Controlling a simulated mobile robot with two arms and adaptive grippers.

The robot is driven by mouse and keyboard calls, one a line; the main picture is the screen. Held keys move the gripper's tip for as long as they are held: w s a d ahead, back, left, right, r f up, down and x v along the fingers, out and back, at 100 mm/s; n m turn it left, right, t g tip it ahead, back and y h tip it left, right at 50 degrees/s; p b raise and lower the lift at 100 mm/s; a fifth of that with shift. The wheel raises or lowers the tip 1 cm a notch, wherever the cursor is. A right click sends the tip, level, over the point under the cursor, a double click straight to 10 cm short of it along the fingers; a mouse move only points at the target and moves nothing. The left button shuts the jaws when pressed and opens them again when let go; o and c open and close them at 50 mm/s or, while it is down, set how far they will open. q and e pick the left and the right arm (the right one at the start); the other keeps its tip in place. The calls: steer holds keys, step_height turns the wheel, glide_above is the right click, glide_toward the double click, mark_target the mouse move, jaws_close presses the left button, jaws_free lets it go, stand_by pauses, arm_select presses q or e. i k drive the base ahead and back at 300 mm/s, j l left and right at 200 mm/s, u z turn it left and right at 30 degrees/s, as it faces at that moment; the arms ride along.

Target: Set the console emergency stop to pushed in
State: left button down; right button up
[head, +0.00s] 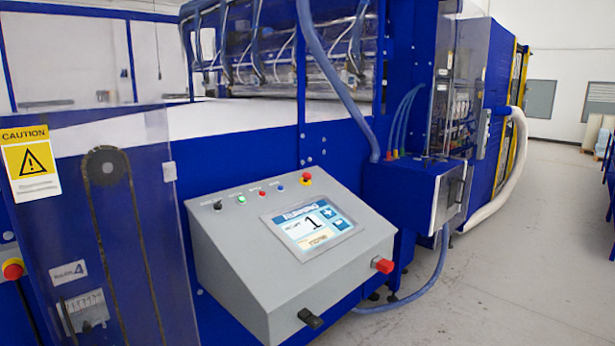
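The grey console (240,275) stands in the middle of the head view, with a sloped top. Its emergency stop (305,178) is a small red button on a yellow base, at the upper right of the sloped panel. It is too small to tell whether it is in or out. A row with a black switch, a green button (241,199), a red button and a blue button runs left of the emergency stop. Neither of my grippers is in view.
Another red and yellow button (13,269) sits at the far left edge. A red knob (383,265) and a black handle (310,318) stick out of the console's front. A clear guard panel (130,230) stands left. Open grey floor (520,260) lies to the right.

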mark_target(306, 176)
steer(key=i+l, duration=0.15)
steer(key=l, duration=0.4)
steer(key=i+l+u, duration=0.15)
steer(key=l, duration=0.35)
steer(key=i+l, duration=0.1)
steer(key=l, duration=0.45)
steer(key=i+l+u, duration=0.15)
steer(key=l, duration=0.9)
steer(key=i+u, duration=0.05)
steer(key=i, duration=0.05)
